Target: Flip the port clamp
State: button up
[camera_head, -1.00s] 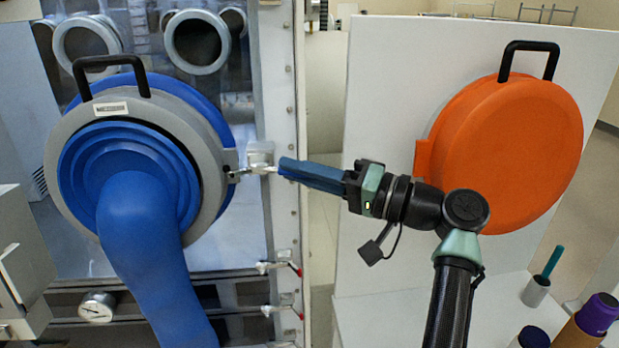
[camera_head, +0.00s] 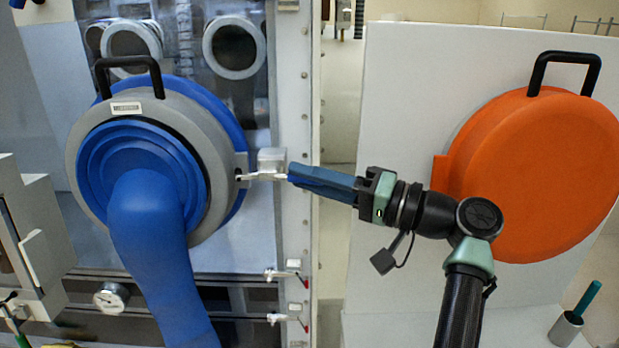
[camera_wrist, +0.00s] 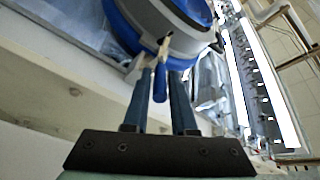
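The port clamp (camera_head: 262,177) is a small silver lever clamp at the right edge of the grey ring (camera_head: 225,165) around the blue glove port. It sticks out rightward in the head view. My gripper (camera_head: 291,172) has blue fingers and comes from the right, its tips at the clamp's outer end. In the wrist view my gripper (camera_wrist: 162,78) has its fingers apart. A blue lever end (camera_wrist: 160,84) lies between them, with a gap visible on each side. The blue fingers hide this end in the head view.
A blue glove sleeve (camera_head: 150,220) hangs from the port. A metal block (camera_head: 271,161) sits just above the clamp. Two red-tipped latches (camera_head: 285,275) are lower on the frame. An orange round cover (camera_head: 540,170) is on the white panel (camera_head: 400,90) behind my arm.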

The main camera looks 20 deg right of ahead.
jog(key=shift+o, duration=1.4)
jog(key=b+v, duration=0.1)
jog(key=v, duration=0.6)
jog(key=shift+s+d, duration=0.15)
